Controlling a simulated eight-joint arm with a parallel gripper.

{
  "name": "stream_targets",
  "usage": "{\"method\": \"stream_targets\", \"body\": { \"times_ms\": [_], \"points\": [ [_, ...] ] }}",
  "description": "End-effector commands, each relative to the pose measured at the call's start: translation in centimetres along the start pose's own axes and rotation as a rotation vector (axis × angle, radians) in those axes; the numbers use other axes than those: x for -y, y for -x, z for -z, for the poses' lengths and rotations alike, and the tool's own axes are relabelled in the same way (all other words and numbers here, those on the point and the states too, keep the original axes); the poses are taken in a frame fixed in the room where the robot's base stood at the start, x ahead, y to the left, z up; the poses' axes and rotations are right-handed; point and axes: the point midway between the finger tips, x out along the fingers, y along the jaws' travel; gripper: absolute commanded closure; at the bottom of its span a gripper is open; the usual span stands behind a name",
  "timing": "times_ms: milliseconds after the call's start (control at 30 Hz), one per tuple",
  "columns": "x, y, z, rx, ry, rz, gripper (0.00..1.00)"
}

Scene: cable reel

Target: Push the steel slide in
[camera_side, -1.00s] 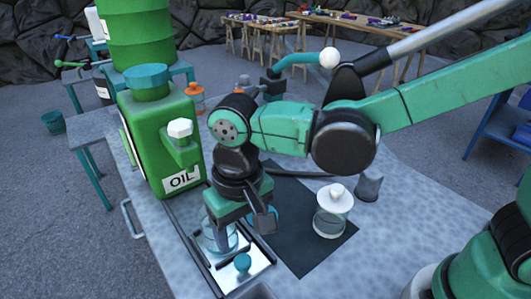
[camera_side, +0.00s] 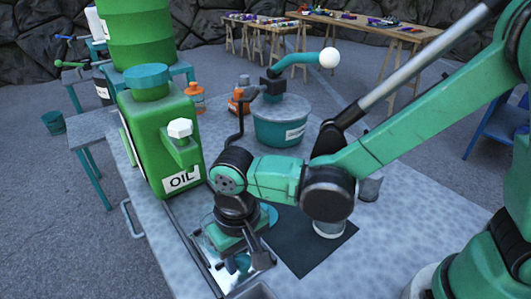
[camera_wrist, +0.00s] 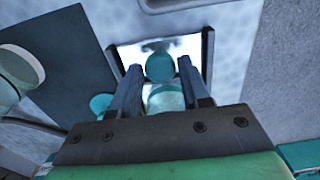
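The steel slide (camera_side: 208,262) is a bright, mirror-like plate between dark rails on the bench. It also shows in the wrist view (camera_wrist: 130,54). Its round teal knob (camera_wrist: 160,67) stands at the plate's near end in the side view. My gripper (camera_wrist: 160,72) is low over the plate. Its two fingers are apart, one on each side of the knob, with visible gaps. A clear glass piece with teal (camera_wrist: 165,98) shows between the fingers, under my gripper. Most of it is hidden in the side view.
A green oil can (camera_side: 155,140) stands at the left of the slide. A dark mat (camera_side: 310,245) lies to the right, with a white-topped jar (camera_side: 328,230) partly hidden by my arm. A teal pot (camera_side: 280,125) stands behind. A teal disc (camera_wrist: 100,105) lies beside my gripper.

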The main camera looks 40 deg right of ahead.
Motion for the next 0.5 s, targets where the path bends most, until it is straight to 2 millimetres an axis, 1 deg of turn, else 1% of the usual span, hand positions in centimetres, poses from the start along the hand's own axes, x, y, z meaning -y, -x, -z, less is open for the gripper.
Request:
{"method": "stream_targets", "body": {
  "times_ms": [33,67,100,133,500],
  "points": [
    [0.00,0.01,0.00,0.000,0.000,0.000,0.76],
    [0.00,0.01,0.00,0.000,0.000,0.000,0.85],
    [0.00,0.01,0.00,0.000,0.000,0.000,0.96],
    [-0.01,0.02,0.00,0.000,0.000,0.000,1.00],
    [-0.03,0.03,0.01,0.000,0.000,-0.001,1.00]
  ]
}}
